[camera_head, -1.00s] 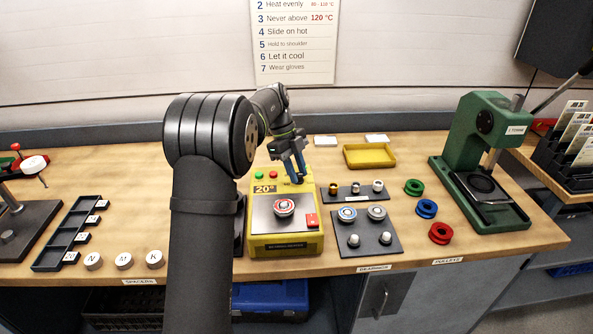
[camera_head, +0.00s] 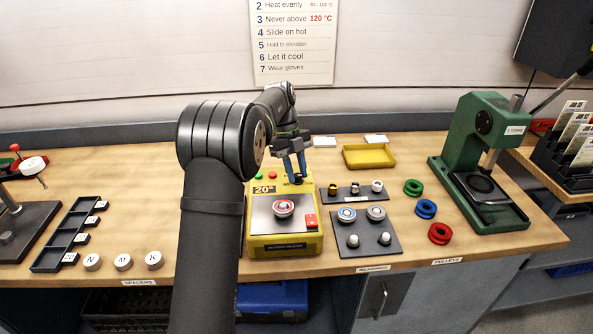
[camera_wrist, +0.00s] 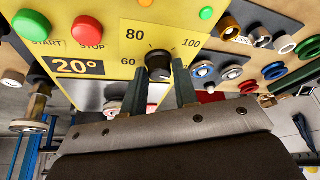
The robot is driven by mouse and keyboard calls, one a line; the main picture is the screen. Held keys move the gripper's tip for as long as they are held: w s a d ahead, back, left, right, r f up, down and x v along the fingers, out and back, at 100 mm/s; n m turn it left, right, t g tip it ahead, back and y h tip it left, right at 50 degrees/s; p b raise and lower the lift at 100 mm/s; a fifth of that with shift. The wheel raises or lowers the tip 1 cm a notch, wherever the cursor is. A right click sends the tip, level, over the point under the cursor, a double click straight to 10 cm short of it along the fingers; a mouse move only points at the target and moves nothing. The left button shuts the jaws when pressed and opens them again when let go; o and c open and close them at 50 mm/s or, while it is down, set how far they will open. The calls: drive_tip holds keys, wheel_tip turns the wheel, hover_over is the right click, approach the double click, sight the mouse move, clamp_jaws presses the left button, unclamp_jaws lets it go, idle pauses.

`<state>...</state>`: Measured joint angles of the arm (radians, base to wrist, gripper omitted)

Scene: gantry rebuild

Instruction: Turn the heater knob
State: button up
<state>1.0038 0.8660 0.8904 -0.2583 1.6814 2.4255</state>
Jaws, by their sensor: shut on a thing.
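The yellow heater (camera_head: 256,243) stands on the bench in the middle of the head view, with a silver plate and a red and white ring on it. Its display (camera_wrist: 79,66) reads 20°. The black heater knob (camera_wrist: 158,65) sits on the yellow panel in the wrist view, below a dial marked 60, 80 and 100. My gripper (camera_head: 296,178) reaches down to the back right of the heater. In the wrist view its two fingers (camera_wrist: 160,88) are on either side of the knob, shut on it. The fingers hide part of the knob.
Green START (camera_wrist: 33,24) and red STOP (camera_wrist: 86,29) buttons are left of the knob. A dark tray with bearings (camera_head: 368,244) lies right of the heater. A yellow tray (camera_head: 369,165) is behind. A green press (camera_head: 480,130) stands right.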

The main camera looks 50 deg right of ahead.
drive_tip(key=shift+f, duration=0.1)
drive_tip(key=o, duration=1)
drive_tip(key=v, duration=1.2)
drive_tip(key=shift+f, duration=0.15)
drive_tip(key=x, duration=1.1)
drive_tip(key=shift+s+f, duration=0.2)
